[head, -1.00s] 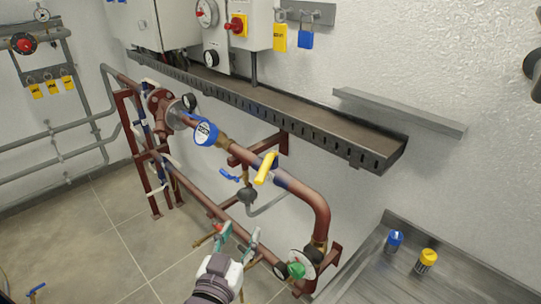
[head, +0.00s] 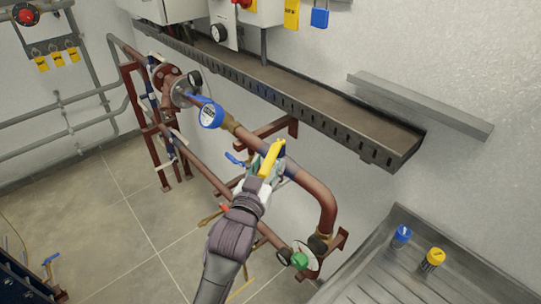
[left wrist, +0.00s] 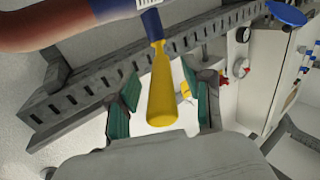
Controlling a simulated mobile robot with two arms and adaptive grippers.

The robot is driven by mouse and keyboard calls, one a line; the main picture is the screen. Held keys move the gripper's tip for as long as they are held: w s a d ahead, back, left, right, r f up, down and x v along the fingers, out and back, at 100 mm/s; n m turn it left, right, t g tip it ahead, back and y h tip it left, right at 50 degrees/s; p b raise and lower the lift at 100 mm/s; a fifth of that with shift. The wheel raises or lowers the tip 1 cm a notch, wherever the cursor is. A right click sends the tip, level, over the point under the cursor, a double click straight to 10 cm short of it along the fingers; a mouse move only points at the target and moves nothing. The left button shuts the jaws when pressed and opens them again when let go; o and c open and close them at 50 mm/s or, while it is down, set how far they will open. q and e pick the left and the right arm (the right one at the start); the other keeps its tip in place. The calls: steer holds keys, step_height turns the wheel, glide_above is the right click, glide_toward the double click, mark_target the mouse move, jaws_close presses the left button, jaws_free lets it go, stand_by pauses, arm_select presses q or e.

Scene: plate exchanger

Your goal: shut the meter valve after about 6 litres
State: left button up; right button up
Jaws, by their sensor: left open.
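The blue-rimmed round meter (head: 210,114) sits on the red-brown pipe left of centre. Further along the pipe is a valve with a yellow lever (head: 272,158), which also shows in the left wrist view (left wrist: 162,88). My left gripper (head: 268,170) is at this lever, and my wrist hides part of it in the head view. In the left wrist view, the open green-padded fingers stand on either side of the lever, with gaps visible. The meter's reading is too small to tell. My right gripper is not in view.
A slotted grey cable tray (head: 290,95) runs along the wall above the pipe. A green-handled valve (head: 299,261) and a gauge are at the pipe's lower end. A metal bench (head: 375,265) with blue (head: 401,236) and yellow (head: 433,259) capped items stands right.

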arm_select(q)
steer(key=shift+w+d+r, duration=0.1)
steer(key=shift+w+d, duration=0.1)
steer(key=shift+w, duration=0.35)
steer(key=shift+w+d, duration=0.1)
steer(key=shift+w, duration=0.4)
jaws_close()
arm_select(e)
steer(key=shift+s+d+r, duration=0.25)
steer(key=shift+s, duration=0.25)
